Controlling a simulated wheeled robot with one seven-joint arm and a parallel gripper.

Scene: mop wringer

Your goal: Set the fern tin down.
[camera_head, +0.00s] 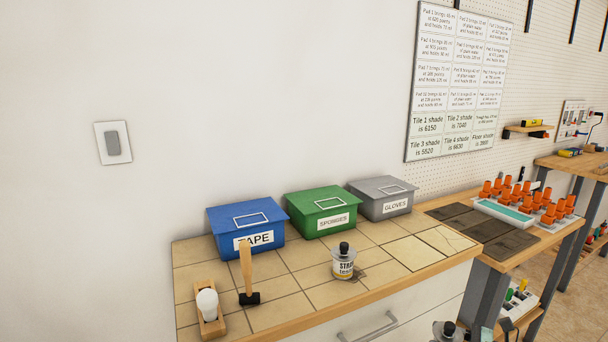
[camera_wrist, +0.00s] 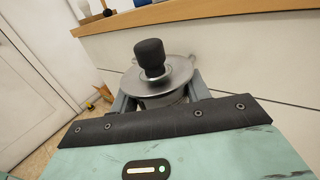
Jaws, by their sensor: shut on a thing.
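My gripper (camera_wrist: 161,96) is shut on a round tin (camera_wrist: 165,72) with a silver lid and a black knob. Its label is hidden, so I cannot read whether it says fern. In the head view the top of this tin (camera_head: 444,328) shows at the bottom edge, in front of the white cabinet. The wrist view shows the wooden counter edge (camera_wrist: 180,14) beyond the tin, with a gap between them. A similar tin (camera_head: 344,264), labelled with a word starting "STRA", stands upright on the tiled counter (camera_head: 300,305).
Blue tape (camera_head: 247,227), green sponges (camera_head: 322,211) and grey gloves (camera_head: 382,198) boxes line the counter's back. A mallet (camera_head: 247,272) and a white bulb-like thing in a wooden holder (camera_head: 209,310) are at the left. Dark tiles (camera_head: 480,230) lie farther right.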

